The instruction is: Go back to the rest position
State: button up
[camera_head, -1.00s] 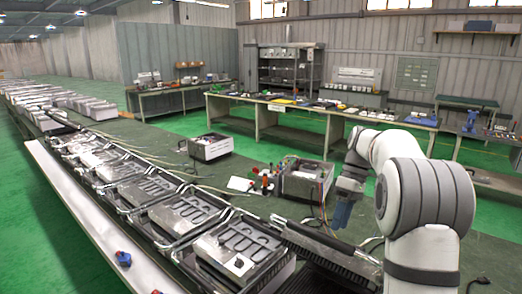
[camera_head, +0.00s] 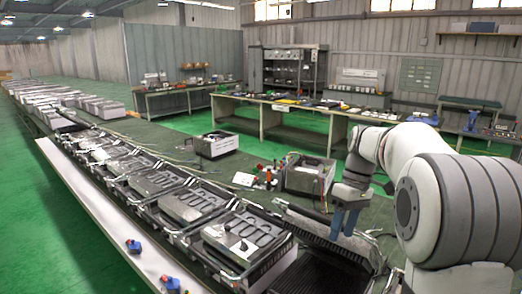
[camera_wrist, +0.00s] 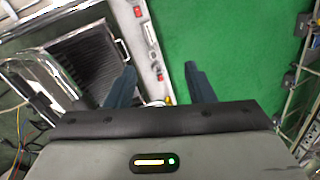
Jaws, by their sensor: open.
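My gripper (camera_head: 345,221) hangs from my white and grey arm at the right of the head view, its blue fingers pointing down. It is beside the raised lid of the nearest open unit (camera_head: 318,264), which has a dark ribbed inside. In the wrist view my gripper (camera_wrist: 160,88) shows two blue fingers spread apart with nothing between them. Past them lie a white rail (camera_wrist: 150,45) and green floor (camera_wrist: 220,40). The ribbed unit (camera_wrist: 88,62) is at the left of that view.
Metal units (camera_head: 240,243) stand in a long row on the line. A white ledge (camera_head: 90,205) runs along its left, with blue and red parts (camera_head: 133,246) on it. A metal box (camera_head: 308,176) with wires stands behind my gripper. A workbench (camera_head: 290,107) stands farther back.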

jog(key=s+a+f+m+t+b, duration=0.1)
jog(key=s+f+m+t, duration=0.1)
jog(key=s, duration=0.5)
jog(key=s+a+f+m+t+h+b, duration=0.1)
jog(key=s+a+f+m+t+b, duration=0.1)
jog(key=s+f, duration=0.3)
jog(key=s+a+f+m+t+h+b, duration=0.1)
jog(key=s+f+m+t+b, duration=0.1)
jog(key=s, duration=0.7)
notch_tip(320, 180, down, 2)
jog(key=shift+a+f+m, duration=0.1)
jog(key=shift+a+m, duration=0.15)
jog(key=shift+m, duration=0.55)
